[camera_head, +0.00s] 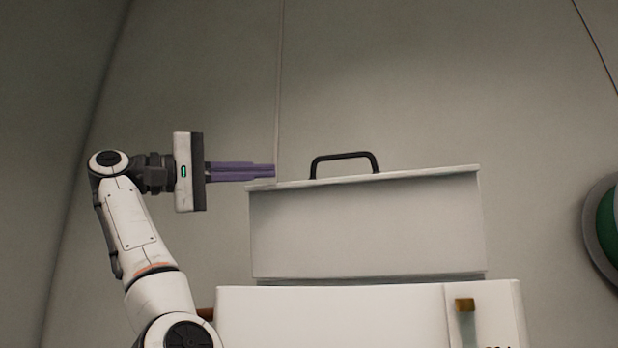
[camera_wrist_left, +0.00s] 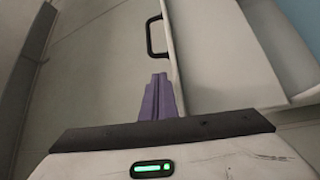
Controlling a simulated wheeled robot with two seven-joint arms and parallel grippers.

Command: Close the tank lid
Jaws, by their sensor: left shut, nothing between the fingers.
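The tank (camera_head: 365,232) is a pale grey box. Its thin lid (camera_head: 430,172) shows almost edge-on along the top, with a dark arched handle (camera_head: 345,156) standing up from it. I cannot tell whether the lid sits fully flush. The lid's handle also shows in the left wrist view (camera_wrist_left: 150,37). My left gripper (camera_head: 272,171) comes in level from the left, its purple fingers shut and empty. The fingertips are at the lid's left end, just above its edge; contact is unclear. The fingers also show in the left wrist view (camera_wrist_left: 159,82). My right gripper is not in view.
The tank stands on a white cabinet (camera_head: 330,315) with a brass-coloured fitting (camera_head: 465,305) at its front right. A round grey and green fixture (camera_head: 606,230) is at the right edge. Pale panelled wall lies behind; the space above the lid is clear.

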